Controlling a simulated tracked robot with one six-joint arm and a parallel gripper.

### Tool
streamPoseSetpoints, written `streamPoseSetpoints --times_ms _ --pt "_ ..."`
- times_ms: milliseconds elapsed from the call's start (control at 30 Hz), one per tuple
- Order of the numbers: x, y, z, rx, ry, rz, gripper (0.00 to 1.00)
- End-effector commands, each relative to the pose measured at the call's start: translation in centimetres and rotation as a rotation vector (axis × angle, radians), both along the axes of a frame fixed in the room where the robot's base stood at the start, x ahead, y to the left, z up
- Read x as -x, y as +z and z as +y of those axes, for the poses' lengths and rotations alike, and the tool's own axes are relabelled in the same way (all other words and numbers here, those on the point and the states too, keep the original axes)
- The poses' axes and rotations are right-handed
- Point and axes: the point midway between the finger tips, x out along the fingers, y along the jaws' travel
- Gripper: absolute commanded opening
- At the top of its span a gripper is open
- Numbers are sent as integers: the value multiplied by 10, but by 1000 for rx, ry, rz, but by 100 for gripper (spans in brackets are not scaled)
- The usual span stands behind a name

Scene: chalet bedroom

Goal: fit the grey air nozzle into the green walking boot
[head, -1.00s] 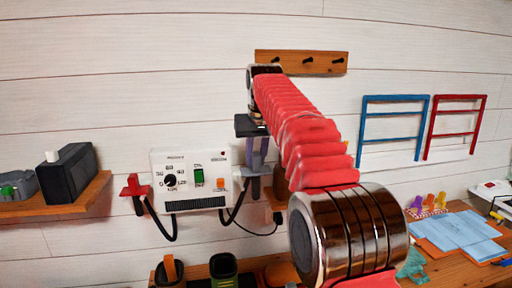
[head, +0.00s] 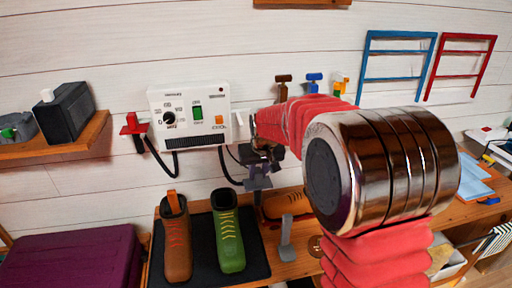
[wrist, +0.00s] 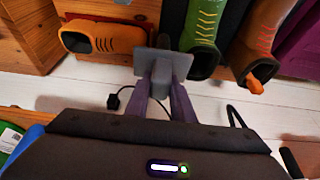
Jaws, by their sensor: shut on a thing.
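The green walking boot (head: 227,238) stands on a black mat, right of a brown boot (head: 176,245). In the wrist view the green boot (wrist: 204,22) is at the top, its dark opening towards me. My gripper (head: 258,171) is above and to the right of the green boot in the head view, right of the white dryer unit. In the wrist view its purple fingers (wrist: 164,92) are shut on the grey air nozzle (wrist: 161,68), a block with a flat plate. The nozzle is apart from the boot, to its left in that view.
The white dryer unit (head: 190,118) hangs on the wall with black hoses and a red nozzle (head: 132,124) at its left. An orange shoe (head: 287,203) and a grey upright piece (head: 287,240) are right of the mat. A purple box (head: 75,262) stands at the left.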

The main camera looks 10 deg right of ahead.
Motion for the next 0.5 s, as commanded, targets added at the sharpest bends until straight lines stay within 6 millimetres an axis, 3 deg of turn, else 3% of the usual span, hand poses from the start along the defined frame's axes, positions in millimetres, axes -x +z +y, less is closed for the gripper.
streamPoseSetpoints --times_ms 100,300,500 --pt "24 -31 1 0 1 4 0" --pt "61 -72 1 0 1 2 0" --pt "79 -89 1 -1 1 0 0"
